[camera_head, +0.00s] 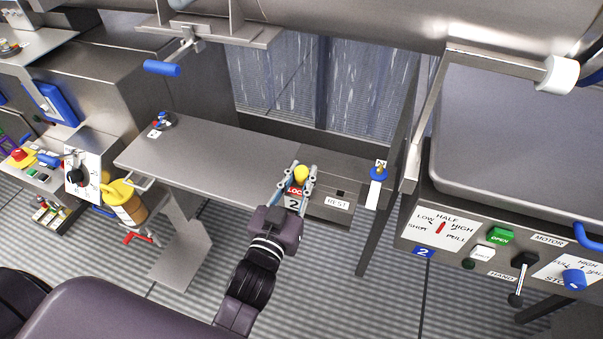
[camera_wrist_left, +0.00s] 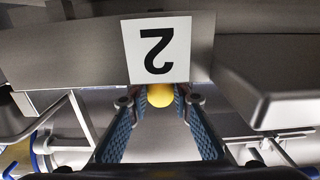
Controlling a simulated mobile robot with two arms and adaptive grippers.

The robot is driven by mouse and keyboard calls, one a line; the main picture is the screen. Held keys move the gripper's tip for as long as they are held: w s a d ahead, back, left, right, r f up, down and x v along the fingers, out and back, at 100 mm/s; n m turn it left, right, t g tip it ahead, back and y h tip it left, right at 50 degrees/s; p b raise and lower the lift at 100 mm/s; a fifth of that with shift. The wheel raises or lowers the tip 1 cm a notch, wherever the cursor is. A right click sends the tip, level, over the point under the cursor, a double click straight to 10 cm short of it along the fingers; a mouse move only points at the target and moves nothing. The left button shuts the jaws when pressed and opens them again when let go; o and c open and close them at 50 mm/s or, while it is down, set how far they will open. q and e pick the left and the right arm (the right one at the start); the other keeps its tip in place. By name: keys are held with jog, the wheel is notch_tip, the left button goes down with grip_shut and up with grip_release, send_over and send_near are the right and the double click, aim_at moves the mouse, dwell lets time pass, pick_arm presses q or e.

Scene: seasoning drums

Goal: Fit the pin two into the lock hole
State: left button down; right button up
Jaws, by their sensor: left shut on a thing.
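Pin two shows as a round yellow head (camera_head: 301,174) between the fingertips of my left gripper (camera_head: 300,182). In the left wrist view the yellow head (camera_wrist_left: 160,95) sits between the two blue-padded fingers (camera_wrist_left: 158,103). My left gripper is shut on it, at the right end of the grey table. A red LOCK label (camera_head: 294,191) and a white plate with a 2 (camera_head: 292,203) are on the front edge below; the plate (camera_wrist_left: 157,50) appears upside down in the wrist view. The pin's shaft and the lock hole are hidden. My right gripper is not in view.
A dark hole (camera_head: 341,193) lies behind a white REST label (camera_head: 337,203), right of the gripper. A yellow and blue knob (camera_head: 380,170) stands farther right. The grey tabletop (camera_head: 215,155) to the left is mostly clear, with a small blue-red part (camera_head: 163,121) at its far corner.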

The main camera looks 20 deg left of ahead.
pick_arm(q)
jog(key=c, duration=1.6)
grip_release()
jog(key=s, duration=1.2)
jog(key=shift+a, duration=0.2)
jog(key=shift+f, duration=0.1)
